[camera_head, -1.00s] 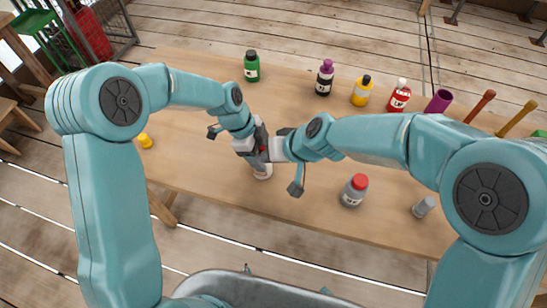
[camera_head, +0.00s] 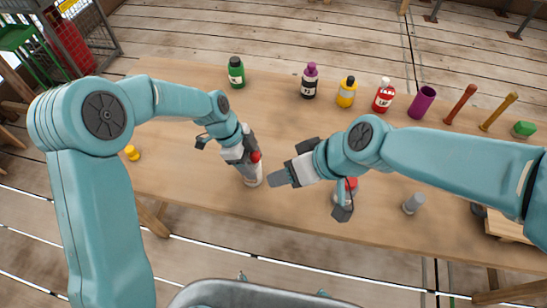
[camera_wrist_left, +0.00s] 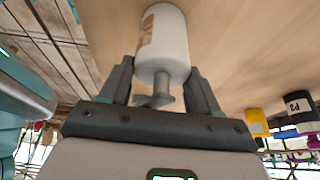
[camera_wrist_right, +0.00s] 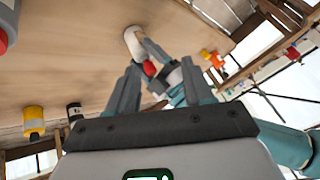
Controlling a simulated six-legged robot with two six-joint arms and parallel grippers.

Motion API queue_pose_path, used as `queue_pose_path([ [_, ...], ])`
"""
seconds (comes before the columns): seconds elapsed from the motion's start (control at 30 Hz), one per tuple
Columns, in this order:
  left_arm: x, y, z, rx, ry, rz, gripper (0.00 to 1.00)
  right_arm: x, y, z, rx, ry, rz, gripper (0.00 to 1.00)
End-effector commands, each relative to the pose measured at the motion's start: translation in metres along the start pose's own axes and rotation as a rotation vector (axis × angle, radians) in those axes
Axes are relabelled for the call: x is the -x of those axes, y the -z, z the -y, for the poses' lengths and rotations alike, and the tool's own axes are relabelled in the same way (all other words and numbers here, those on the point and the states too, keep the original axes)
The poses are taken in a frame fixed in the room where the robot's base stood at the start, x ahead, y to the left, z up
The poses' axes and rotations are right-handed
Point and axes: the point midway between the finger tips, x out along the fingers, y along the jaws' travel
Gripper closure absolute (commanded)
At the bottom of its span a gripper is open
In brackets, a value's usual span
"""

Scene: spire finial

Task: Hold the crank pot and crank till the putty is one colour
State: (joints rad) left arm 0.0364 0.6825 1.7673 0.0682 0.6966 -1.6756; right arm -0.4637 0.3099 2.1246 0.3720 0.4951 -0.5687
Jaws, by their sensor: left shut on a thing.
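The crank pot (camera_head: 253,178), a white pot with a brownish label, stands or hangs at the near middle of the table; whether it touches the wood is unclear. A red part, possibly the crank knob (camera_head: 255,156), shows at its top. The pot also shows in the left wrist view (camera_wrist_left: 166,40), with a grey stem between the fingers. My left gripper (camera_wrist_left: 160,88) is shut on the pot. My right gripper (camera_head: 277,178) is empty, just right of the pot and apart from it. Its fingers stand apart in the right wrist view (camera_wrist_right: 160,78). The putty is hidden.
Behind stand green (camera_head: 236,73), purple-capped (camera_head: 310,82), yellow (camera_head: 346,93) and red (camera_head: 383,96) bottles, a purple cup (camera_head: 422,103) and two sticks. A grey cylinder (camera_head: 414,203) stands at right. A red-capped bottle is partly behind my right arm. A yellow item (camera_head: 132,152) lies left.

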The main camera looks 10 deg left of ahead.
Motion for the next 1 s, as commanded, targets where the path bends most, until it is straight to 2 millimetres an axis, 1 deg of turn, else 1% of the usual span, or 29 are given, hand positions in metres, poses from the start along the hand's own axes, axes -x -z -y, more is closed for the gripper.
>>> queue_pose_path([
  [0.03, -0.006, -0.004, -0.006, 0.005, -0.020, 0.003, 0.73, 0.000, -0.002, 0.004, 0.086, 0.023, 0.016, 0.49],
  [0.13, -0.006, -0.004, -0.006, 0.006, -0.020, 0.003, 0.73, 0.008, 0.005, 0.016, 0.311, 0.095, 0.024, 0.49],
  [0.23, -0.006, -0.004, -0.006, 0.006, -0.020, 0.003, 0.73, 0.011, 0.015, 0.027, 0.533, 0.188, 0.015, 0.49],
  [0.33, -0.006, -0.005, -0.006, 0.006, -0.020, 0.003, 0.73, 0.012, 0.027, 0.029, 0.729, 0.292, -0.022, 0.49],
  [0.43, -0.006, -0.005, -0.006, 0.006, -0.020, 0.004, 0.73, 0.012, 0.043, 0.023, 0.903, 0.395, -0.102, 0.49],
  [0.53, -0.006, -0.005, -0.006, 0.006, -0.019, 0.004, 0.73, 0.008, 0.060, 0.004, 1.039, 0.485, -0.225, 0.49],
  [0.57, -0.006, -0.005, -0.006, 0.006, -0.019, 0.004, 0.73, 0.006, 0.065, -0.005, 1.068, 0.507, -0.270, 0.49],
  [0.6, -0.006, -0.005, -0.006, 0.006, -0.019, 0.004, 0.73, 0.001, 0.070, -0.022, 1.083, 0.528, -0.328, 0.49],
  [0.67, -0.006, -0.005, -0.006, 0.006, -0.019, 0.004, 0.73, -0.006, 0.074, -0.045, 1.059, 0.543, -0.385, 0.49],
  [0.7, -0.006, -0.005, -0.006, 0.005, -0.019, 0.004, 0.73, -0.013, 0.074, -0.061, 1.017, 0.544, -0.403, 0.49],
  [0.77, -0.006, -0.005, -0.005, 0.005, -0.019, 0.004, 0.73, -0.023, 0.070, -0.083, 0.964, 0.536, -0.413, 0.49],
  [0.8, -0.006, -0.005, -0.005, 0.005, -0.018, 0.004, 0.73, -0.029, 0.065, -0.095, 0.937, 0.534, -0.412, 0.49],
  [0.9, -0.006, -0.005, -0.005, 0.005, -0.017, 0.004, 0.73, -0.040, 0.051, -0.111, 0.884, 0.539, -0.406, 0.49],
  [1.0, -0.006, -0.005, -0.005, 0.005, -0.017, 0.004, 0.73, -0.045, 0.049, -0.114, 0.869, 0.535, -0.406, 0.49],
])
